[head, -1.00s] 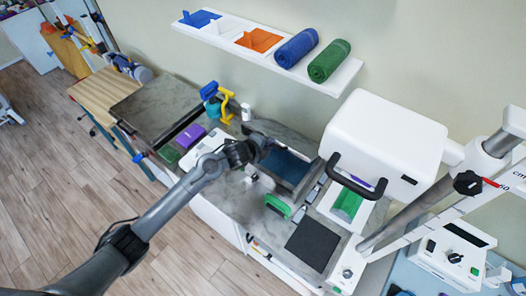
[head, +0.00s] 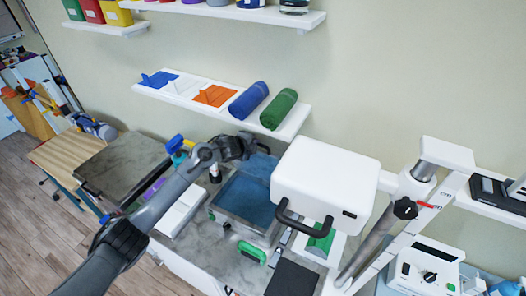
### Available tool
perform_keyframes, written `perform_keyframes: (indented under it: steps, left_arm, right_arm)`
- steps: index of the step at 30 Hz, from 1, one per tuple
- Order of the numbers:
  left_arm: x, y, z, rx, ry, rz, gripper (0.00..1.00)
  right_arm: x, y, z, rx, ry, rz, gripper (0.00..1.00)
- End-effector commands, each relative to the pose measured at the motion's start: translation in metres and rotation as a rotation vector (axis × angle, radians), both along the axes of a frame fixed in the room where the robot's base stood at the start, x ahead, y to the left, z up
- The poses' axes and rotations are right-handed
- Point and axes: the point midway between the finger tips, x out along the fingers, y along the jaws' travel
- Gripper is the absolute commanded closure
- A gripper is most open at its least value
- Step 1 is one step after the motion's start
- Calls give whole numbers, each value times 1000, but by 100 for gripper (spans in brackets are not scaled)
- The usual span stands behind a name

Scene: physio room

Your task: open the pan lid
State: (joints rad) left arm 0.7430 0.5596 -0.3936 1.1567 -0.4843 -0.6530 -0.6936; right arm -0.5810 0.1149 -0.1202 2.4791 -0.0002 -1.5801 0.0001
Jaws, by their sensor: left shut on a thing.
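The pan (head: 240,222) is a rectangular metal basin on the counter, with a blue surface inside it. Its lid (head: 262,166) appears as a blue-grey panel tilted up at the back edge of the pan, partly hidden by my gripper. My left gripper (head: 250,147) is above the back of the pan, shut on the lid near its upper edge; the fingers are dark and the exact contact is hard to see. The blue inside of the pan is largely uncovered. My right gripper is not in view.
A white box-shaped machine head (head: 325,180) with a black handle (head: 298,222) stands close right of the pan. A green-handled item (head: 252,252) lies in front. A wall shelf (head: 285,131) with rolled towels is above. My left arm crosses over the counter's left part.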

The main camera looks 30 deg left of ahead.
Motion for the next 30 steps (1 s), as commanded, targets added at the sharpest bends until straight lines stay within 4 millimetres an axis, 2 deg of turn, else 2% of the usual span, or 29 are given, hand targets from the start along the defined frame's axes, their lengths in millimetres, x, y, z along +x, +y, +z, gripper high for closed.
perform_keyframes:
  steps: [14, 15, 19, 30]
  left_arm:
    - [2, 5, 5, -5, -9, 8, 100]
    - [2, 5, 6, -6, -9, 9, 79]
    - [2, 5, 5, -4, -7, 8, 60]
    - [-1, 5, 3, -2, -3, 6, 60]
  right_arm:
    - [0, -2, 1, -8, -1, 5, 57]
    - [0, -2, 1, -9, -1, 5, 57]
    - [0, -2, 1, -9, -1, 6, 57]
    - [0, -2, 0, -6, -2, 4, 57]
